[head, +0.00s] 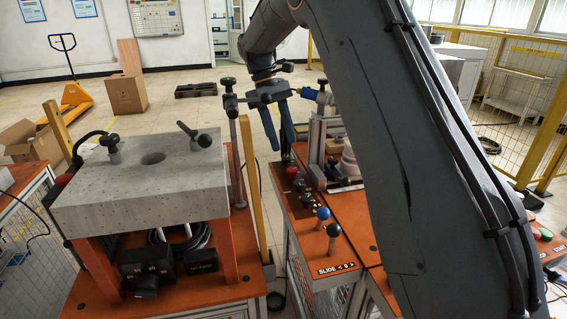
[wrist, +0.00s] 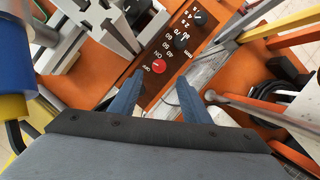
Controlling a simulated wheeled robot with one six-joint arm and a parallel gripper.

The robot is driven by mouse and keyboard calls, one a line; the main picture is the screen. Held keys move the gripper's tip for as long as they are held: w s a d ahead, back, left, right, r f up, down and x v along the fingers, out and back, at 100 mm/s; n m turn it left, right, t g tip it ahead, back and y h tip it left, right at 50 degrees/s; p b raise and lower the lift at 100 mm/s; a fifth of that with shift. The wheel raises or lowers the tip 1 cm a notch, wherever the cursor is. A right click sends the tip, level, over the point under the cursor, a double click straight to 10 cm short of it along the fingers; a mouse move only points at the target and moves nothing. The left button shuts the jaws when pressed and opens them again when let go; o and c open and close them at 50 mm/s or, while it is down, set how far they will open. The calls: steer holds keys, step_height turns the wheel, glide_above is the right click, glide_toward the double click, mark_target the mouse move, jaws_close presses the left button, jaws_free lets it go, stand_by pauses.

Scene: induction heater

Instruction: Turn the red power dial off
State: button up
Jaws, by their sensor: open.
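The dial appears just beyond the gap between the fingertips in the wrist view; I cannot tell the height gap. In the head view my gripper (head: 282,145) hangs above the panel's far end. The dial's pointer is too small to read.
A black dial (wrist: 182,40) with numbers sits near the red one. Blue-topped (head: 323,213) and black-topped (head: 333,230) levers stand on the panel's near end. A concrete block (head: 140,190) with clamps stands left, and a yellow post (head: 251,180) rises between the benches.

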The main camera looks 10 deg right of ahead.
mark_target(292, 169)
steer(key=shift+n, duration=0.5)
steer(key=p+x, duration=0.1)
steer(key=x, duration=0.7)
steer(key=shift+f+p, duration=0.15)
steer(key=shift+p, duration=0.25)
steer(key=shift+c, duration=0.4)
steer(key=c, duration=1)
steer(key=shift+o, duration=0.2)
